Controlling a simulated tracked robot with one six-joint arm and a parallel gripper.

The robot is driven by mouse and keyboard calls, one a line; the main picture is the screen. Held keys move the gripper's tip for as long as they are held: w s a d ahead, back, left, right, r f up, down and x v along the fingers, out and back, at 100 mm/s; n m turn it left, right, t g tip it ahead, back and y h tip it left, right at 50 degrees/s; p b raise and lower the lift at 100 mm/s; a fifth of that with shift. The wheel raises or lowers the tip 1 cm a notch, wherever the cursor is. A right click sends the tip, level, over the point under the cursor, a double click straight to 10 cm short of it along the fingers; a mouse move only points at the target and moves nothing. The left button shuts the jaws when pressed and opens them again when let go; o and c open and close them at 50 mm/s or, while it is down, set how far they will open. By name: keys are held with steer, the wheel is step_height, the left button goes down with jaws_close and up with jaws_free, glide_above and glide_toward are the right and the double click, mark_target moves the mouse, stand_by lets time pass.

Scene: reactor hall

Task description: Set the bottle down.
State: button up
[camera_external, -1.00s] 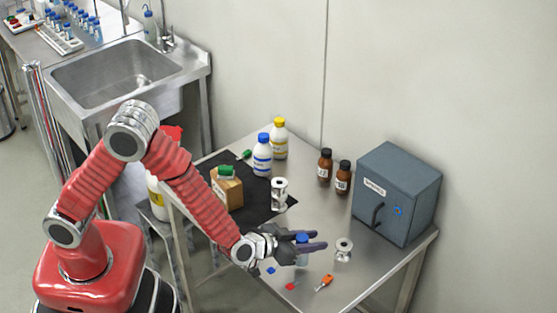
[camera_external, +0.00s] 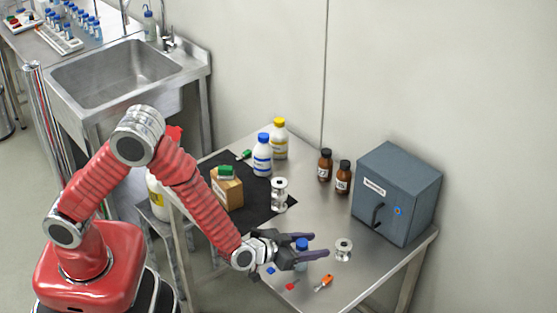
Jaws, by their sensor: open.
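A small clear bottle with a blue cap (camera_external: 302,243) stands upright at the front of the steel table (camera_external: 315,210). My gripper (camera_external: 319,246) is open, with its two dark fingers level and pointing right. The fingers lie on either side of the bottle, one behind it and one in front, near cap height. The near finger hides part of the bottle's upper body. The bottle's base looks to be at the tabletop, but contact is hard to make out.
A metal spool (camera_external: 343,250) stands right of the fingertips. An orange item (camera_external: 324,282), a red piece (camera_external: 292,286) and a blue piece (camera_external: 270,270) lie in front. A grey cabinet (camera_external: 408,195) stands at the right, brown bottles (camera_external: 343,177) behind, and a cardboard box (camera_external: 228,190) on a black mat.

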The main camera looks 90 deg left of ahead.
steer(key=shift+r, duration=0.1)
steer(key=shift+s+d+r, duration=0.25)
steer(key=shift+s+d, duration=0.1)
steer(key=shift+s, duration=0.1)
steer(key=v, duration=1)
steer(key=shift+s+d, duration=0.15)
steer(key=shift+s, duration=0.15)
steer(key=shift+r, duration=0.1)
